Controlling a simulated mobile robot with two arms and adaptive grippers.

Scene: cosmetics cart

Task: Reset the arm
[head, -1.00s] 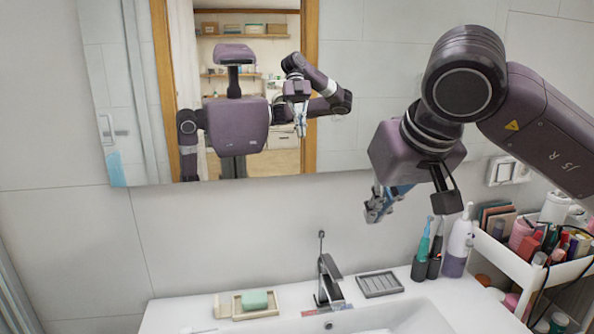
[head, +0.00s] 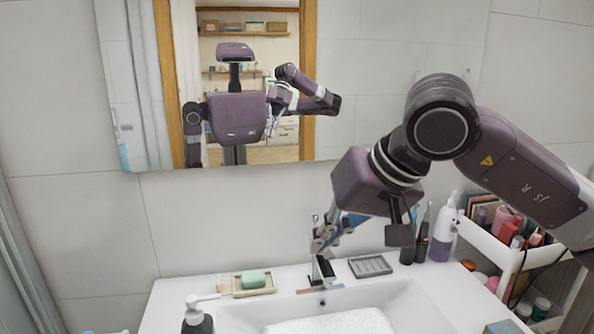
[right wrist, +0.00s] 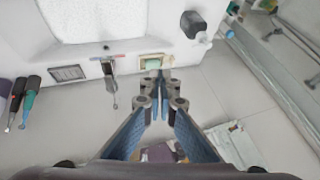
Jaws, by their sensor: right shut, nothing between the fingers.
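My right arm (head: 440,130) reaches in from the right in the head view. My right gripper (head: 322,240) hangs above the back of the sink, in front of the faucet, and partly hides it. It is shut and empty. In the right wrist view its fingers (right wrist: 159,100) come together, with the green soap on its dish just beyond the tips. My left arm shows only as a reflection in the mirror (head: 400,90), at the left side of my reflected body. Its gripper cannot be made out.
The sink counter (head: 170,297) holds a soap dish (head: 238,290), a grey ridged tray (head: 370,266), a pump bottle (head: 197,318) and a white-purple bottle (head: 442,235). A cosmetics cart (head: 513,255) stands at the right. A white towel (head: 330,322) lies in the basin. The left wall area is clear.

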